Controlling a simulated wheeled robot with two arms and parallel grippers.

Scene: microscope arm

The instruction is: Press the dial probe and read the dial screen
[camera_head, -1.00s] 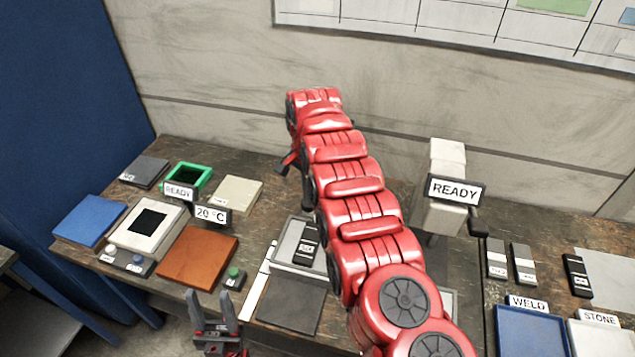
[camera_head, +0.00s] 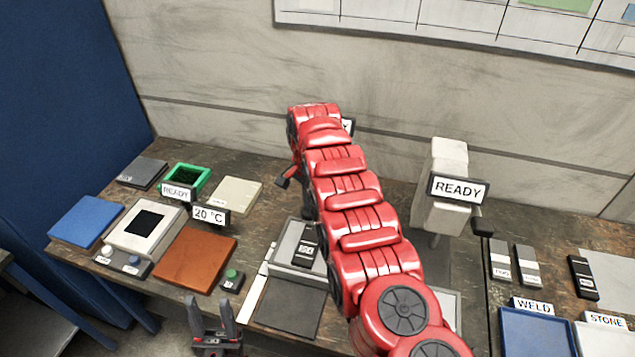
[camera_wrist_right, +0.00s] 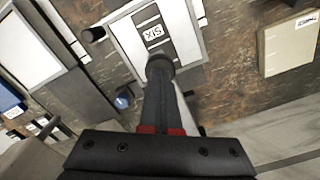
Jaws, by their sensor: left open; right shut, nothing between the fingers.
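A small screen (camera_head: 348,126) shows only its corner and one letter behind my red right arm, so its reading is hidden. In the right wrist view, my right gripper (camera_wrist_right: 163,92) is shut and empty, pointing down at a dark round part (camera_wrist_right: 160,66) that may be the probe tip; I cannot tell if they touch. Just beyond it a dark block labelled SIX (camera_wrist_right: 154,32) lies on a pale-framed stand; the block (camera_head: 305,252) also shows in the head view. My left gripper (camera_head: 213,312) is open and empty at the table's front edge.
A grey device with a READY sign (camera_head: 458,190) stands right of my arm. At left are a 20 °C sign (camera_head: 210,215), a brown plate (camera_head: 194,258), a blue plate (camera_head: 85,221) and a green-button box (camera_head: 231,280). A blue WELD tray (camera_head: 535,335) is at right.

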